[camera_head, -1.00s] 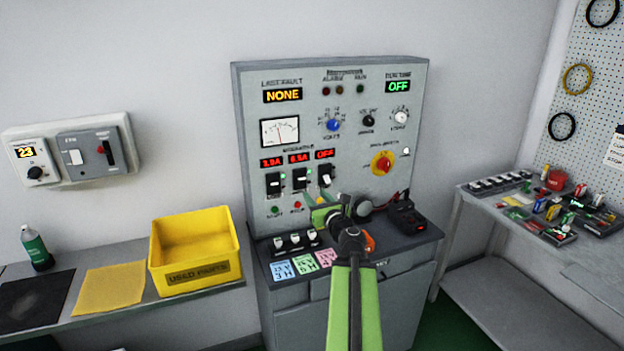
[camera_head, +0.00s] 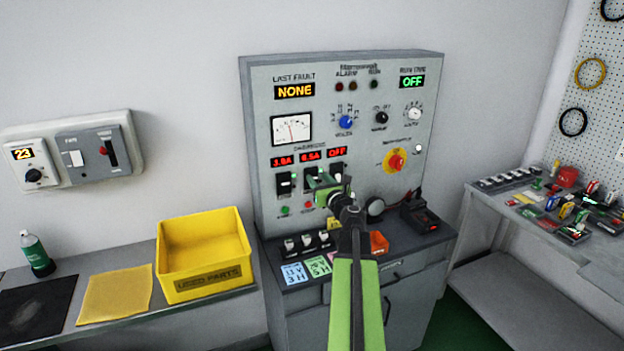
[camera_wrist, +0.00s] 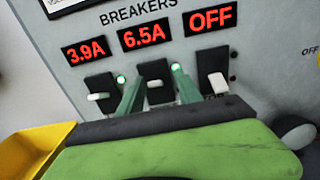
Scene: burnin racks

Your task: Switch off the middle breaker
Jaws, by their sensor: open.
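The breaker panel (camera_head: 259,150) shows three black breakers under red displays. In the wrist view the middle breaker (camera_wrist: 153,69), under 6.5A, has a white lever (camera_wrist: 155,83) and a lit green lamp beside it. My gripper (camera_wrist: 152,83) is open, its two green fingers on either side of the middle lever; contact cannot be told. In the head view my gripper (camera_head: 318,181) covers part of the middle breaker. The left breaker (camera_wrist: 98,88), under 3.9A, has a lit green lamp. The right breaker (camera_wrist: 212,64), under OFF, has its lever pointing down.
A red knob on yellow (camera_head: 397,161) is right of the breakers. Small switches (camera_head: 307,241) and colored cards (camera_head: 293,274) lie on the ledge below. A yellow bin (camera_head: 205,240) stands left, a cluttered bench (camera_head: 463,215) right.

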